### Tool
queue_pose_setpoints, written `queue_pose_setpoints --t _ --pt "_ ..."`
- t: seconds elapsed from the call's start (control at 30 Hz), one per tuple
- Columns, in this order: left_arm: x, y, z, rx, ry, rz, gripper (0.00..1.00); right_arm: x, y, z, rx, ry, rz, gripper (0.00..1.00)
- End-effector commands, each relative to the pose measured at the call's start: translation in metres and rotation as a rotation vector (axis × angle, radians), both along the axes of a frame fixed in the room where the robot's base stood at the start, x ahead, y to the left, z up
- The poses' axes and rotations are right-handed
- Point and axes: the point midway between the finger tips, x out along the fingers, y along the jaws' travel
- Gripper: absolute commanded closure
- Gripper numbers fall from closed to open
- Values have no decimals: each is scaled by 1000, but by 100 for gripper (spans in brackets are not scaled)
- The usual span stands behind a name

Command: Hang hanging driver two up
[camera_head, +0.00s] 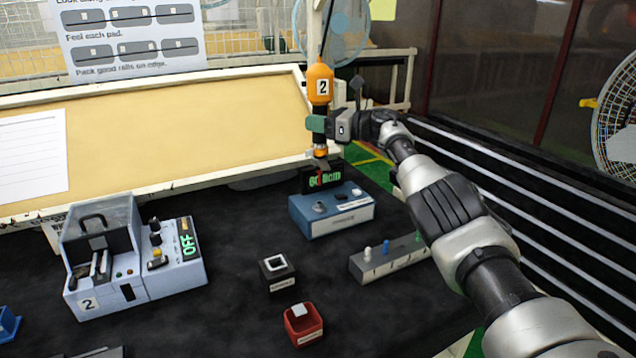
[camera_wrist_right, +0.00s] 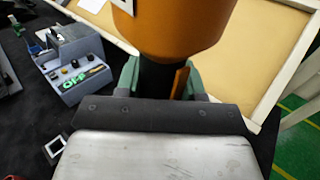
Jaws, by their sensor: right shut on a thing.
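The orange driver (camera_head: 319,84) marked 2 is upright near the right end of the yellow board, above a blue-grey box with a green display. A dark cord or rod runs up from its top. My right gripper (camera_head: 318,124) is shut around the driver's dark middle, below the orange body. My left gripper is not in view.
The blue-grey display box (camera_head: 334,210) stands below the driver. A grey machine (camera_head: 150,280) marked 2, reading OFF, is at left. A black holder (camera_head: 278,284), a red bin (camera_head: 303,338) and a grey strip with pegs (camera_head: 370,268) lie nearer. Black mat between them is clear.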

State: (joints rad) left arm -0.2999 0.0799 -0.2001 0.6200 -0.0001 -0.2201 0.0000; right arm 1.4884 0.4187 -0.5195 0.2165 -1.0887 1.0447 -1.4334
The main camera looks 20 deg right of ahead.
Motion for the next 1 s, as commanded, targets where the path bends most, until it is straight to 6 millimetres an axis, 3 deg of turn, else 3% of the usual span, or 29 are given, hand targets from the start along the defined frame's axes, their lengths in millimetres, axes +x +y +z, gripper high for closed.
queue_pose_setpoints --t 0.17,0.6,1.0 --pt "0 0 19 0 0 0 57 0 0 21 1 -1 0 100" --pt "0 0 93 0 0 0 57 0 0 99 0 -1 0 100" --pt "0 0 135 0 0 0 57 0 0 142 1 -1 0 100"
